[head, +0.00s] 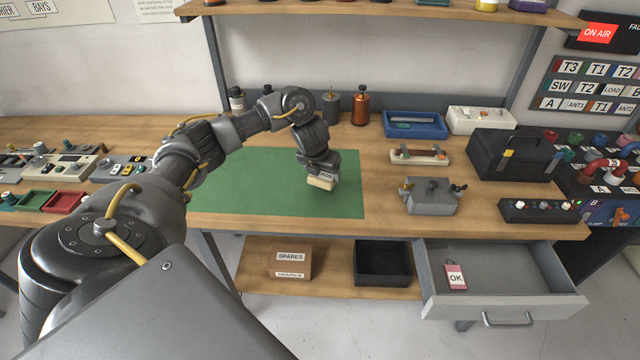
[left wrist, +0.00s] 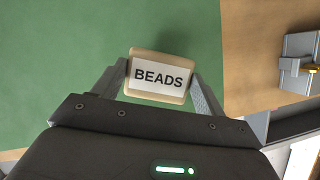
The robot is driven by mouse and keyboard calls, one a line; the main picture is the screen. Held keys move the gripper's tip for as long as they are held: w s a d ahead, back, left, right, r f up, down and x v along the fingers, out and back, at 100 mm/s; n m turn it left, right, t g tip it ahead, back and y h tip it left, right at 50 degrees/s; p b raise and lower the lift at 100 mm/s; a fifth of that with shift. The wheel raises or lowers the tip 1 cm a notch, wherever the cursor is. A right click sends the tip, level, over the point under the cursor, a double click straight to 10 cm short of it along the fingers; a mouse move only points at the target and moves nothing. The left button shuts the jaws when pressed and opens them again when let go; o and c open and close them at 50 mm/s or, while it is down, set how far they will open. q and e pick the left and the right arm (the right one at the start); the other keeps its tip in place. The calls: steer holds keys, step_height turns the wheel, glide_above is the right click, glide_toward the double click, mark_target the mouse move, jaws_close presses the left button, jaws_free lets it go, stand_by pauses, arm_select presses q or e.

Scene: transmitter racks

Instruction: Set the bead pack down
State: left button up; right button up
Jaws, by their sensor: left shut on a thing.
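The bead pack (head: 321,182) is a small cream block over the right part of the green mat (head: 240,185) on the workbench. In the left wrist view, the bead pack (left wrist: 159,76) shows a white label reading "BEADS". My left gripper (head: 319,172) points down and is shut on the pack, with one finger on each side in the left wrist view (left wrist: 160,83). Green mat shows around the pack there. I cannot tell whether the pack's underside touches the mat. My right gripper is not in view.
The mat is otherwise clear. To its right are a grey box with clamps (head: 431,196), a small rack (head: 418,155), a blue tray (head: 414,125) and a black case (head: 510,155). Bottles (head: 360,105) stand behind. An open drawer (head: 500,285) juts out below the bench.

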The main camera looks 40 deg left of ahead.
mark_target(320, 180)
arm_select(q)
steer(key=shift+w+a+f, duration=0.1)
steer(key=shift+a+f, duration=0.15)
steer(key=shift+f, duration=0.1)
steer(key=shift+a, duration=0.15)
step_height(320, 180, down, 3)
steer(key=shift+a+b, duration=0.1)
steer(key=shift+b, duration=0.45)
steer(key=shift+f, duration=0.25)
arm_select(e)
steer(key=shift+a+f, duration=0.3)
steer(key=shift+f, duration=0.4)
arm_select(q)
steer(key=o, duration=1)
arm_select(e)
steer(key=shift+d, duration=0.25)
